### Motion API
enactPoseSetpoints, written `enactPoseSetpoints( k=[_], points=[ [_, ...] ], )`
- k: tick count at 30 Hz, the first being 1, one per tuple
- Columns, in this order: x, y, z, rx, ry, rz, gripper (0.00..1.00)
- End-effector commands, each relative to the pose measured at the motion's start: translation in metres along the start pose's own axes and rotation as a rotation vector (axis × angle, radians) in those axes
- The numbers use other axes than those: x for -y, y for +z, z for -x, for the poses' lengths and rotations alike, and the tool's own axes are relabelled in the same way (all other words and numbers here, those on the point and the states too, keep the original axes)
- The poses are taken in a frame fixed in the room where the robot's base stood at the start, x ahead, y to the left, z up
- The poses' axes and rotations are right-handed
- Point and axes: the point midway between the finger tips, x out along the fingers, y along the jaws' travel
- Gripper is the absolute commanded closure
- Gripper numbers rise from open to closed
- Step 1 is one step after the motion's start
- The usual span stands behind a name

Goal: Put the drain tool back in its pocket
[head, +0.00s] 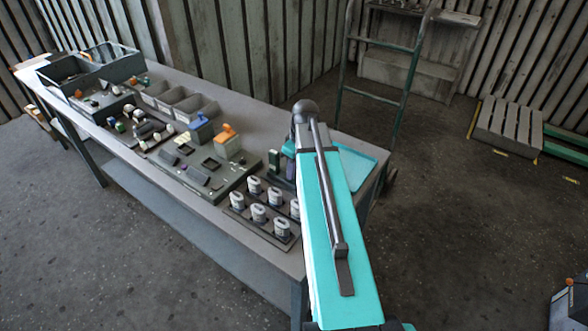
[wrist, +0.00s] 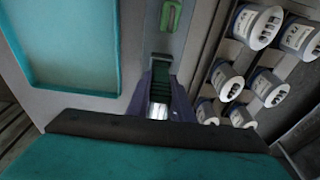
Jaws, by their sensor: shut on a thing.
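My gripper (wrist: 158,107) has its purple-grey fingers closed around a dark green ribbed piece (wrist: 160,90), seemingly the drain tool. In the wrist view it points down at the grey tabletop between a teal tray and a rack of cups. A pale bright spot shows low between the fingers. In the head view my arm hides most of the gripper and the held piece. I cannot make out the pocket for certain. A green slotted piece (wrist: 171,15) lies just beyond the fingers in the wrist view. Whether the held piece touches anything is unclear.
The teal tray (head: 358,167) lies at the table's right end; it also shows in the wrist view (wrist: 65,45). Labelled white cups (head: 259,213) stand in a dark rack close to my arm. An orange-topped block (head: 228,143) and grey bins (head: 187,107) stand farther left.

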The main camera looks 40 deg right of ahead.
Motion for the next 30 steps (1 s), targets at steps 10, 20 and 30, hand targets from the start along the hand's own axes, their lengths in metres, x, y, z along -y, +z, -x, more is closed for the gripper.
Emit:
enactPoseSetpoints(
  k=[10, 20, 30],
  points=[
    [-0.0001, 0.0009, -0.0049, 0.000, 0.000, 0.000, 1.00],
    [-0.0002, 0.0016, -0.0072, 0.000, 0.001, -0.001, 0.65],
    [-0.0002, 0.0016, -0.0071, 0.000, 0.000, -0.001, 0.58]
  ],
)
